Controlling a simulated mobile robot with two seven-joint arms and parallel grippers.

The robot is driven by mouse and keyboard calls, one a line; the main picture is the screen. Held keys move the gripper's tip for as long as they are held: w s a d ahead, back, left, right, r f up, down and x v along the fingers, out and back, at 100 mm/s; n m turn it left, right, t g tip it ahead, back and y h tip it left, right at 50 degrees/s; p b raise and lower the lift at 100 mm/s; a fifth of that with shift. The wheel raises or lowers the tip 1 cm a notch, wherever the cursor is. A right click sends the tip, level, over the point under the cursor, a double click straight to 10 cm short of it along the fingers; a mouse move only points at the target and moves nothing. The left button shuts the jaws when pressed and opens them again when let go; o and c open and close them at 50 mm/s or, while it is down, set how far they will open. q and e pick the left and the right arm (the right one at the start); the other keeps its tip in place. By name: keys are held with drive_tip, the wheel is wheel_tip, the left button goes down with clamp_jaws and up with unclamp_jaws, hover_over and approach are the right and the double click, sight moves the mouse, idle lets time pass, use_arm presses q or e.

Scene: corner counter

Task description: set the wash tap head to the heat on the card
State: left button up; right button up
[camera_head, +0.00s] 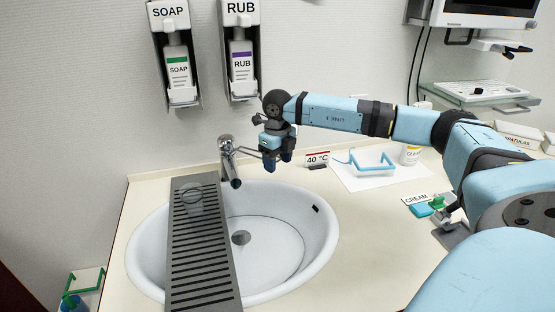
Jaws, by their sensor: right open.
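The chrome wash tap (229,160) stands at the back rim of the white oval basin (315,250). Its spout points down over the bowl. My right gripper (275,154) hangs just right of the tap head, with its arm coming in from the right. It is open; I cannot tell whether a finger touches the tap's thin lever. The card (317,157) reading "40 °C" stands on the counter right of the gripper. The tap head's heat marks are too small to read. My left gripper is out of view.
A dark slatted rack (203,260) lies across the basin's left part with a clear glass (193,199) on it. SOAP (178,72) and RUB (241,66) dispensers hang on the wall above. A blue frame (372,162) lies on a white sheet to the right.

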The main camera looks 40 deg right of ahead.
clamp_jaws()
drive_tip(key=shift+w+r+g+p, duration=0.15)
drive_tip(key=shift+r+g+p, duration=0.1)
drive_tip(key=shift+r+p, duration=0.3)
drive_tip(key=shift+w+r+g+p, duration=0.15)
drive_tip(key=shift+r+g+p, duration=0.1)
drive_tip(key=shift+r+p, duration=0.3)
drive_tip(key=shift+f, duration=0.15)
unclamp_jaws()
wheel_tip(320, 180, up, 14)
drive_tip(key=w+b, duration=0.1)
